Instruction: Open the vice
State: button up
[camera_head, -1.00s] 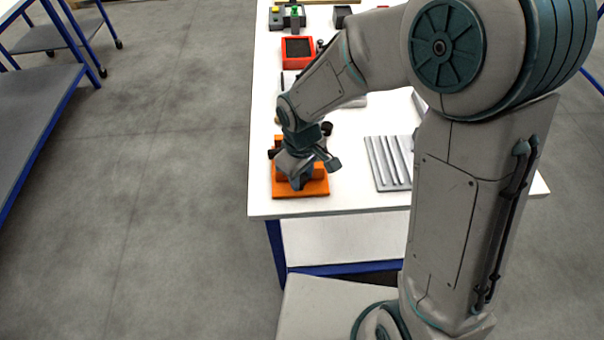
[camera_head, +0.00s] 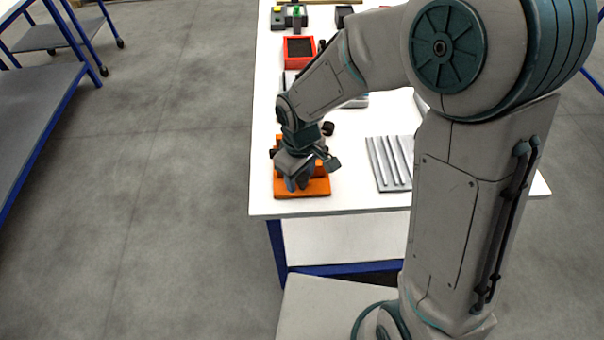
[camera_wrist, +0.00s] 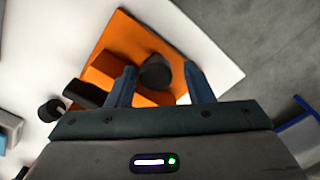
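The orange vice (camera_head: 319,187) sits at the near left corner of the white table. In the wrist view its orange body (camera_wrist: 128,42) lies below my gripper, with a dark round knob (camera_wrist: 156,72) at one side and a black bar along an orange block. My gripper (camera_head: 298,185) points down over the vice and hides part of it. In the wrist view my gripper (camera_wrist: 159,67) is open, its two blue-grey fingers apart, one on each side of the knob. I cannot tell whether either finger touches it.
A grey ribbed tray (camera_head: 390,163) lies right of the vice. A red-orange box (camera_head: 299,49) stands farther back, with dark and green-topped items behind it. A small dark round part (camera_head: 328,128) stands just behind the vice. The table's left and front edges are close.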

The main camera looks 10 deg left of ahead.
jog(key=shift+w+d+r, duration=0.1)
jog(key=shift+w+d, duration=0.1)
dwell(0.5)
jog(key=shift+m, duration=0.3)
